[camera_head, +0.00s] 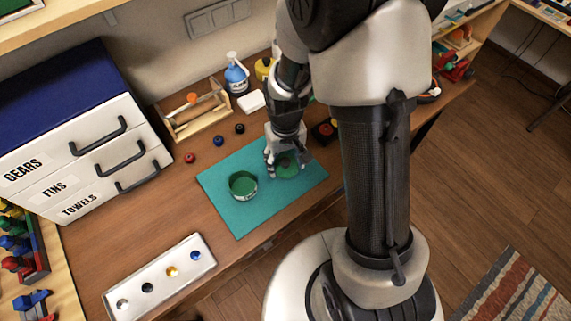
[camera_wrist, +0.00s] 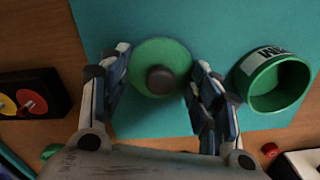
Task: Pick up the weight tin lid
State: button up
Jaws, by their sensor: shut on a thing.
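The weight tin lid is a round green disc with a dark knob; it shows in the wrist view (camera_wrist: 146,52) and, partly covered by my fingers, in the head view (camera_head: 290,170). My gripper (camera_head: 280,168) points down over the teal mat (camera_head: 245,220). In the wrist view my gripper (camera_wrist: 163,68) has its two fingers on either side of the lid, shut on its rim. I cannot tell whether the lid touches the mat. The open green tin with a white label stands on the mat beside it, in the head view (camera_head: 234,192) and the wrist view (camera_wrist: 247,83).
Behind the mat are small red (camera_head: 190,158), blue (camera_head: 218,141) and black (camera_head: 239,128) pieces and a wooden tool tray (camera_head: 187,128). A labelled drawer cabinet (camera_head: 75,130) stands left. A white strip with several coloured pieces (camera_head: 155,276) lies front left. The mat's front is clear.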

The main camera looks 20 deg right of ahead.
jog(key=shift+s, duration=0.1)
jog(key=c, duration=0.4)
jog(key=shift+s+f, duration=0.1)
jog(key=shift+c, duration=0.2)
